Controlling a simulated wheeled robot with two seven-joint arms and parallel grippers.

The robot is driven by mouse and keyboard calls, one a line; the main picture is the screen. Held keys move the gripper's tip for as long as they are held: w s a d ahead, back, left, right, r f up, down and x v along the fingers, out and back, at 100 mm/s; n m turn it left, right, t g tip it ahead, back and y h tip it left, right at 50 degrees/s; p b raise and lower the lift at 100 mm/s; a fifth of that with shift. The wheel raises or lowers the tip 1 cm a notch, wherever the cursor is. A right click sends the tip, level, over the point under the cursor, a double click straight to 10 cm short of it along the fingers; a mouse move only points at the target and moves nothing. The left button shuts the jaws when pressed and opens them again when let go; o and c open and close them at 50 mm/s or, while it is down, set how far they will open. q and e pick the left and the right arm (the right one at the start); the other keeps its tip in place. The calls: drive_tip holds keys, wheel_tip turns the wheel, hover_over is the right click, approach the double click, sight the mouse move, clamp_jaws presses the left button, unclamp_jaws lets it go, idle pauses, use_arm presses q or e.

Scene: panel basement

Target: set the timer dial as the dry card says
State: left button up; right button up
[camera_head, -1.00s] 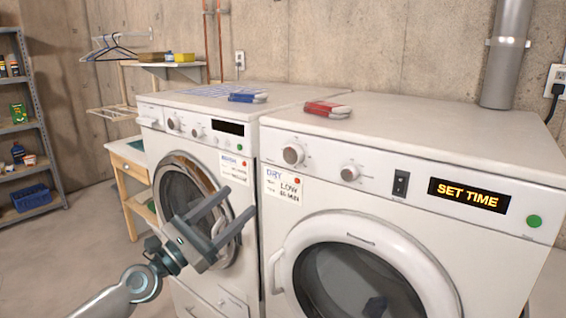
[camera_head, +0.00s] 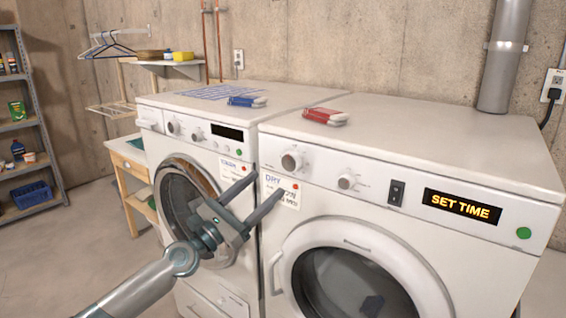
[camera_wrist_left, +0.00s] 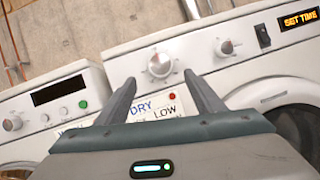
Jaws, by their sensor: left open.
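The dryer has a large left dial (camera_head: 291,160) and a smaller dial (camera_head: 347,181) on its panel. The large dial also shows in the left wrist view (camera_wrist_left: 159,65), ahead of the fingers. The dry card (camera_head: 281,189) is below the large dial; my gripper covers part of it in the head view, and in the wrist view it reads "DRY" and "LOW". The display (camera_head: 462,206) reads "SET TIME". My left gripper (camera_head: 262,190) is open and empty, in front of the card, apart from the dials. My right gripper is not in view.
A washer (camera_head: 205,134) stands left of the dryer. A blue box-like item (camera_head: 246,101) and a red one (camera_head: 325,116) lie on the machine tops. The dryer has a dark switch (camera_head: 396,193) and a green button (camera_head: 523,233). Free floor lies at left.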

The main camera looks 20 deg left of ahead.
sight(288, 165)
use_arm(q)
drive_tip(key=p+x, duration=0.1)
drive_tip(key=x, duration=0.7)
drive_tip(key=shift+w+p, duration=0.1)
drive_tip(key=shift+p, duration=0.25)
drive_tip(key=c, duration=1)
